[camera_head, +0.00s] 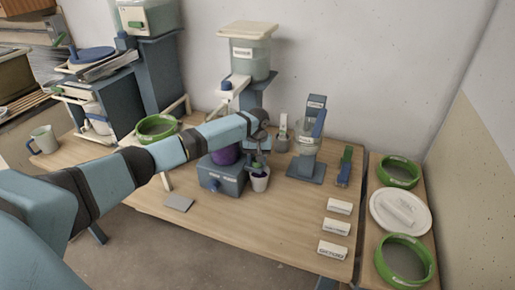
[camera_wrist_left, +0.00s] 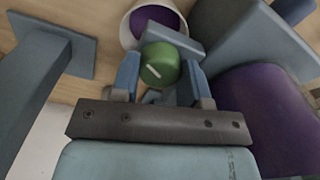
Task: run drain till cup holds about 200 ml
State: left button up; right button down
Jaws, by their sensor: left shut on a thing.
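My left gripper (camera_head: 257,155) reaches over the table from the left and points down at the drain of a purple bucket (camera_head: 226,154). In the wrist view its two fingers (camera_wrist_left: 159,80) are shut on a round green drain knob (camera_wrist_left: 156,62) with a white mark on top. A white cup (camera_head: 260,183) stands below the knob at the front right of the bucket's blue-grey stand (camera_head: 221,176). Purple glaze (camera_wrist_left: 160,18) shows inside the cup in the wrist view; its level cannot be read. The bucket (camera_wrist_left: 262,110) is close beside the fingers. My right gripper is not in view.
A blue-grey stand (camera_head: 305,168) with a clear vessel is right of the cup. White labelled blocks (camera_head: 336,227) lie at the table's right. Green rings (camera_head: 404,262) and a white plate (camera_head: 380,212) are on the side table. The front middle of the table is mostly clear.

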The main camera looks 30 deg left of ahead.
pick_arm(q)
jog(key=m+p, duration=0.2)
jog(key=m, duration=0.1)
jog(key=shift+r+m+p, duration=0.15)
jog(key=shift+m+p, duration=0.15)
jog(key=shift+p, duration=0.05)
jog(key=shift+m+p, duration=0.45)
jog(key=shift+m, duration=0.55)
jog(key=m+p, duration=0.1)
jog(key=m, duration=0.1)
jog(key=shift+m, duration=0.3)
jog(key=m, duration=0.2)
jog(key=shift+m+p, duration=0.3)
jog(key=shift+m, duration=0.5)
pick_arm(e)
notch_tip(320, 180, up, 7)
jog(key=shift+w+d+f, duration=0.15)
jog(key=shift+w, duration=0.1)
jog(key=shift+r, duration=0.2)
pick_arm(q)
jog(key=o, duration=0.9)
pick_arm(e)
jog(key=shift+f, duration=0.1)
